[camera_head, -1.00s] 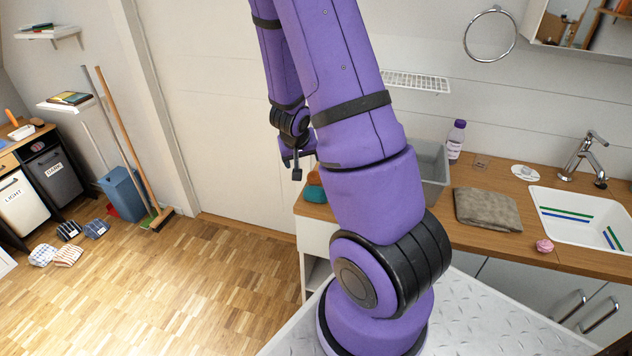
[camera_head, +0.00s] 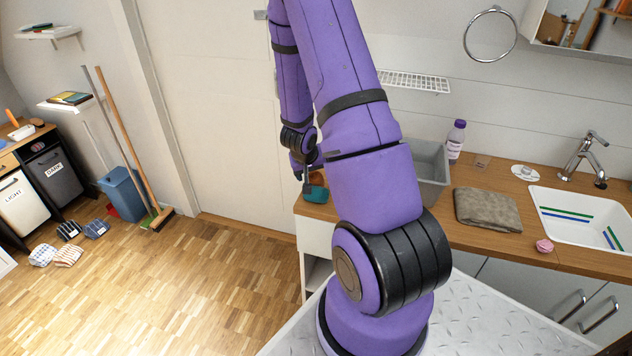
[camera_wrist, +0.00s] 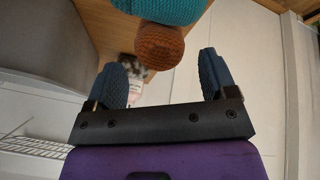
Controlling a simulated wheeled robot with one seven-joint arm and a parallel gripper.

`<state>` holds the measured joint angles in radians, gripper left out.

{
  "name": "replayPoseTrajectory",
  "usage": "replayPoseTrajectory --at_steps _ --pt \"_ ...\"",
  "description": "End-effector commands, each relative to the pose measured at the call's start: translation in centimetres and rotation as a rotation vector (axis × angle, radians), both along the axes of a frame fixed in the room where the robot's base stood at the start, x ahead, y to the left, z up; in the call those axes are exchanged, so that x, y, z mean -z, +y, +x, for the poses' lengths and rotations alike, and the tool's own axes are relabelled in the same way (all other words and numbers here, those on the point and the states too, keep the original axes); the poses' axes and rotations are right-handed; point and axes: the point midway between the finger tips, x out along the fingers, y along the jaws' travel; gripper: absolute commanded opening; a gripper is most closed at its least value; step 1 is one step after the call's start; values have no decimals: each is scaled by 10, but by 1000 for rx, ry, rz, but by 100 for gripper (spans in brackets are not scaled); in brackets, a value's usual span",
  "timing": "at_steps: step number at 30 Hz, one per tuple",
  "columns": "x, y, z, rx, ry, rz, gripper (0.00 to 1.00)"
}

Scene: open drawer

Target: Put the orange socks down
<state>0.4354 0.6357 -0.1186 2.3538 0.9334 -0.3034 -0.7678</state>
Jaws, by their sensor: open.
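The orange socks (camera_head: 318,180), a small knitted bundle, are on the left end of the wooden counter, touching or close to a teal knitted bundle (camera_head: 316,195). In the wrist view the orange socks (camera_wrist: 160,45) show at the top centre, with the teal bundle (camera_wrist: 160,9) beyond them. My gripper (camera_wrist: 163,78) is open, its two blue fingers spread apart. The orange socks are just past the fingertips, roughly centred on the gap, and not gripped. In the head view my gripper (camera_head: 305,182) is right beside the bundles and hides part of the orange socks.
A grey bin (camera_head: 432,170), a purple-capped bottle (camera_head: 456,142), a folded grey towel (camera_head: 487,209), a pink item (camera_head: 544,246) and a white sink (camera_head: 580,215) occupy the counter. Laundry bundles (camera_head: 68,245) lie on the floor at left. A blurred patterned thing (camera_wrist: 133,67) shows behind one finger.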

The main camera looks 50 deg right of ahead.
Motion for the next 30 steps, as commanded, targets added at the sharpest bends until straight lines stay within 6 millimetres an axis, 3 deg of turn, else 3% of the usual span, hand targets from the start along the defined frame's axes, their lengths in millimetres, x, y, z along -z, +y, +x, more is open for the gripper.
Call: replayPoseTrajectory --at_steps 15,25,30 --pt "42 -22 9 2 0 0 78" --pt "45 -23 10 0 0 0 78" --pt "45 -23 10 0 0 0 39"
